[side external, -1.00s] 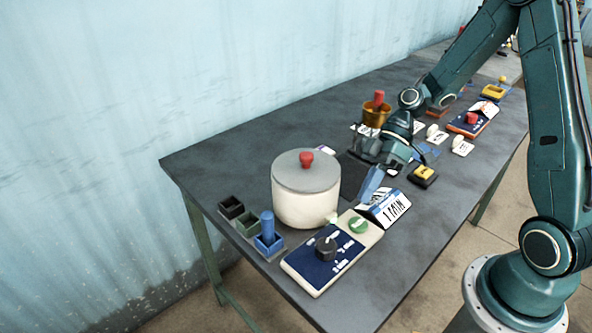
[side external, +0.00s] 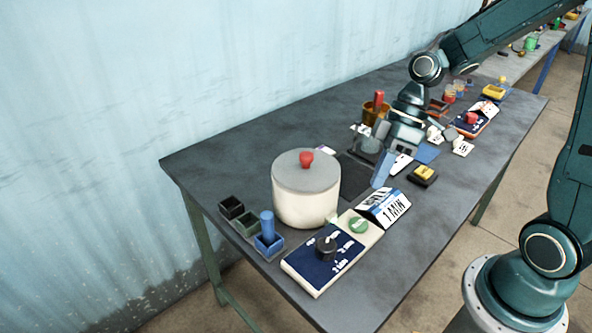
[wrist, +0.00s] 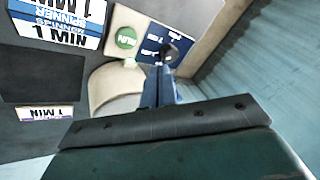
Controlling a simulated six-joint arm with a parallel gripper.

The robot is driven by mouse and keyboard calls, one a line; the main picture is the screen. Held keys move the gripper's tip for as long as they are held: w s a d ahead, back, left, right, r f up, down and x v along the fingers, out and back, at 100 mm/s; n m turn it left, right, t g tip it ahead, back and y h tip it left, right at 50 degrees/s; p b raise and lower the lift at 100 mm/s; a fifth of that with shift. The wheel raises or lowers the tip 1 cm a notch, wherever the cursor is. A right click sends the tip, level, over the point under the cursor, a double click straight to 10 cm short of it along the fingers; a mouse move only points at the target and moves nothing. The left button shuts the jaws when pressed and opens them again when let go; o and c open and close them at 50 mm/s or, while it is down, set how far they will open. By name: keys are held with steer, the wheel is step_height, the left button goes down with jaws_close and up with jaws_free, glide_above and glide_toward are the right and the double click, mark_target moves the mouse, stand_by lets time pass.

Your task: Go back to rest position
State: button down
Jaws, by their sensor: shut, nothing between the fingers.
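My gripper (side external: 380,183) hangs over the middle of the dark table (side external: 232,160), its blue fingers pointing down, shut and empty. In the wrist view the closed fingers (wrist: 158,78) show in front of the control panel and pot. The fingers are to the right of the white pot and above and behind the "1 MIN" sign. They appear apart from both.
A white pot (side external: 305,205) with a grey lid and red knob stands left of my gripper. A control panel (side external: 315,270) with a black dial, the "1 MIN" sign (side external: 385,207), small bins (side external: 250,228) and a yellow button (side external: 424,174) surround the area.

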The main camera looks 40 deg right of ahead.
steer(key=s+d+r+m+t+h, duration=0.2)
steer(key=s+r+m+t+h, duration=0.3)
steer(key=s+r+m, duration=0.3)
steer(key=shift+s+d+r+t+h, duration=0.2)
steer(key=shift+s+r+t+h, duration=0.1)
steer(key=shift+s+r, duration=1.55)
